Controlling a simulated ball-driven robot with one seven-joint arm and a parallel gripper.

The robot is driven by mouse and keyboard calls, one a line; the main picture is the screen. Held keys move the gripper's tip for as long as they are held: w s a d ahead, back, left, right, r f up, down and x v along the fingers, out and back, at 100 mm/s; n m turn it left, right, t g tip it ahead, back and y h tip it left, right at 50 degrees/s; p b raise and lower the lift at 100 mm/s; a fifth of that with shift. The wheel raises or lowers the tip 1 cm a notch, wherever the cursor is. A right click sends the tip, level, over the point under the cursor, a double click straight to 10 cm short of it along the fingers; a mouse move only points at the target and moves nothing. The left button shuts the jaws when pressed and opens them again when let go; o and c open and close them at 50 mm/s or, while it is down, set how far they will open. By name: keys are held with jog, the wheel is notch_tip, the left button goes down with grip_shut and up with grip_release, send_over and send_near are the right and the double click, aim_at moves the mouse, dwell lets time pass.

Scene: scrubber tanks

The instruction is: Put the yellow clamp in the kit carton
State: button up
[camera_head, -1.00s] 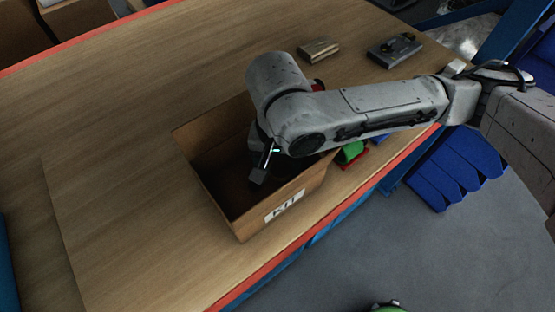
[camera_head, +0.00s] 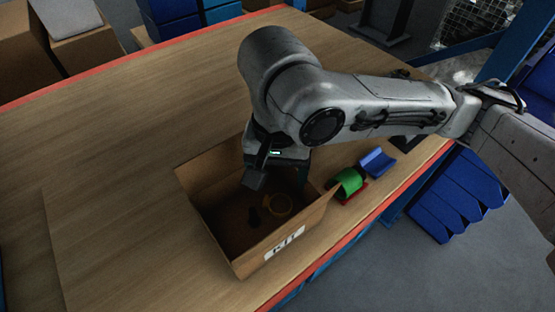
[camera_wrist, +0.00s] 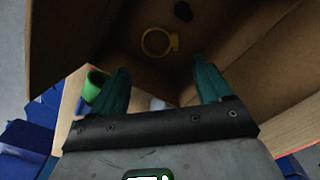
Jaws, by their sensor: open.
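The yellow clamp (camera_head: 277,205) is a ring that lies on the floor inside the kit carton (camera_head: 210,232). It also shows in the wrist view (camera_wrist: 160,42), lying apart from my fingers. The carton is an open brown box with a white KIT label on its front side. My gripper (camera_wrist: 162,88) is open and empty, with two green fingers pointing into the carton. In the head view my wrist is above the carton's back part, and the fingertips are largely hidden there. A small dark piece lies beside the clamp in the carton (camera_wrist: 183,11).
A green curved piece (camera_head: 348,181) on a red base and a blue curved piece (camera_head: 377,162) stand right of the carton on the wooden table (camera_head: 120,180). The table is clear to the left. Blue bins (camera_head: 460,195) are beyond the table's red right edge.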

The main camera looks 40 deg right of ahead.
jog(key=shift+r, duration=1.4)
